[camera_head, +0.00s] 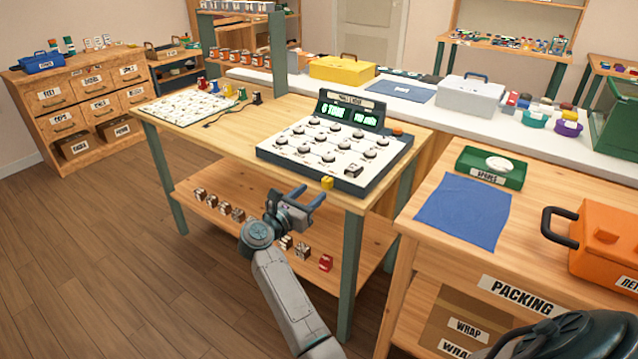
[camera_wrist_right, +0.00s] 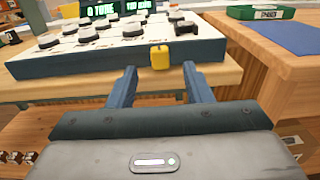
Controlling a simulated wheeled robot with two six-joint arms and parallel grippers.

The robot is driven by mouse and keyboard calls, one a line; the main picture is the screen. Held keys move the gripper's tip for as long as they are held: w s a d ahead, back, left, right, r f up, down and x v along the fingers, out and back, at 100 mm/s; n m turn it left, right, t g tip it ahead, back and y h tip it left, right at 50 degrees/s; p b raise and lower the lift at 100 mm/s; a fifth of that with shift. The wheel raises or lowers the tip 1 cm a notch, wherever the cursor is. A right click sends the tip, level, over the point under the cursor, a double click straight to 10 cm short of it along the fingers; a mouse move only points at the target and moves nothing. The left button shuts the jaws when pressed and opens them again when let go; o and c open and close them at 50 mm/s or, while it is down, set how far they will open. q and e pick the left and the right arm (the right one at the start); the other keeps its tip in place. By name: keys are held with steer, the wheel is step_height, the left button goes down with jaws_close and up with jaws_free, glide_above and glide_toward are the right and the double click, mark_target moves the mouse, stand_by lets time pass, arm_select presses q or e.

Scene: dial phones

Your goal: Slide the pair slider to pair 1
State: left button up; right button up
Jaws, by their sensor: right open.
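The dial console (camera_head: 335,145) is a white-topped, dark-edged box with several round dials and a raised green-lit display (camera_head: 350,113). A small yellow slider knob (camera_head: 327,183) sits on its front side; it also shows in the right wrist view (camera_wrist_right: 160,57). My right gripper (camera_head: 311,194) is open and empty just in front of the console. In the right wrist view its two blue fingers (camera_wrist_right: 160,72) point at the console, with the yellow knob between and beyond their tips, apart from them. Pair markings by the slider are not readable. My left gripper is not in view.
The console stands on a wooden table (camera_head: 210,131) with a white card sheet (camera_head: 187,107) at left. Small boxes lie on the shelf below. A packing bench (camera_head: 450,222) with a blue cloth (camera_head: 465,208) and an orange case (camera_head: 600,240) stands close at right.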

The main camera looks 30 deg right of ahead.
mark_target(324, 182)
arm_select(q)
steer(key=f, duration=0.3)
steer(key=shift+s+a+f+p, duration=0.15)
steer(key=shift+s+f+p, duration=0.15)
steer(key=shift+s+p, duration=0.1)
arm_select(e)
steer(key=x, duration=0.6)
steer(key=shift+w, duration=0.1)
steer(key=shift+c, duration=0.4)
jaws_close()
